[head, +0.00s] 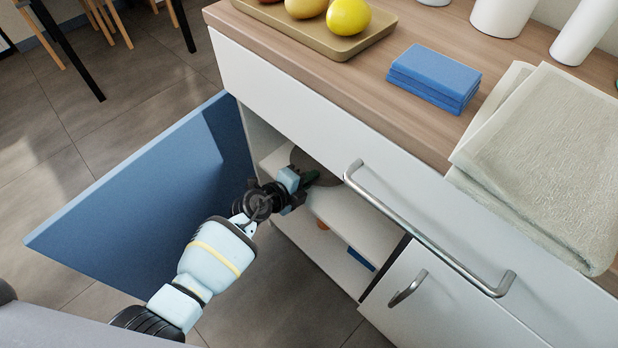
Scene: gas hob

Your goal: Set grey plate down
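The grey plate (328,177) shows only in part, as a dull grey-brown round edge inside the open cabinet, at the upper shelf (340,212). The drawer front above hides some of it. My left gripper (309,179) reaches into the cabinet opening, with its fingertips at the plate. The fingers overlap the plate in this view, and I cannot tell whether they grip it or stand open. I also cannot tell whether the plate rests on the shelf. My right gripper is not in view.
The blue cabinet door (150,195) stands open at the left. A long drawer handle (430,235) sticks out right of my gripper. A blue item (361,258) lies lower in the cabinet. The counter above holds a fruit tray (350,42), blue cloths (434,77) and towels (550,150).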

